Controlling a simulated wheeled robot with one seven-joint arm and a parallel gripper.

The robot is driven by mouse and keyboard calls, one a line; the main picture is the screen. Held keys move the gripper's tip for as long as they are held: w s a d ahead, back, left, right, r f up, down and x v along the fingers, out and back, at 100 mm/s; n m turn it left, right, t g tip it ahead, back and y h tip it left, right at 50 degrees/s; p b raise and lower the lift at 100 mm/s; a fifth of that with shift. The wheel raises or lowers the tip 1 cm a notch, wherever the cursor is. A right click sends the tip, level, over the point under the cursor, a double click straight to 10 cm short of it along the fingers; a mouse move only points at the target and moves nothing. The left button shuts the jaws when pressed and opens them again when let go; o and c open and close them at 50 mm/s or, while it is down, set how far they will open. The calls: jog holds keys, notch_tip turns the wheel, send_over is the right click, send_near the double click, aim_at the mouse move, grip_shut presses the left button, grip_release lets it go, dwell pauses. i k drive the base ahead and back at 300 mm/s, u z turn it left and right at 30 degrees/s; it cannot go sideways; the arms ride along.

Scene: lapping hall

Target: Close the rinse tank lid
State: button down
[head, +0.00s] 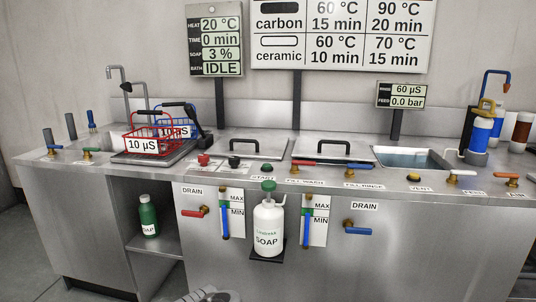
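Two flat metal lids with black bar handles lie on the steel counter. The left lid (240,155) lies flat behind the red and black knobs. The right lid (333,158) lies behind the FILL WASH and FILL RINSE labels, its front edge slightly proud of the counter. Right of it is an open basin (412,159) with bluish water. Neither lid carries a readable name, so I cannot tell for certain which is the rinse tank lid. My gripper is not in view; only a grey rounded part shows at the bottom edge.
Red and blue wire baskets (152,144) stand at the left. A white soap bottle (268,227) sits on a bracket at the front. Valve levers line the counter's front edge, including a red lever (303,163) and a blue lever (345,169). Sign posts rise behind.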

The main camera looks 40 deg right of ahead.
aim_at(308, 147)
jog(key=u, duration=2.6)
jog(key=k, duration=1.45)
jog(key=z, duration=1.1)
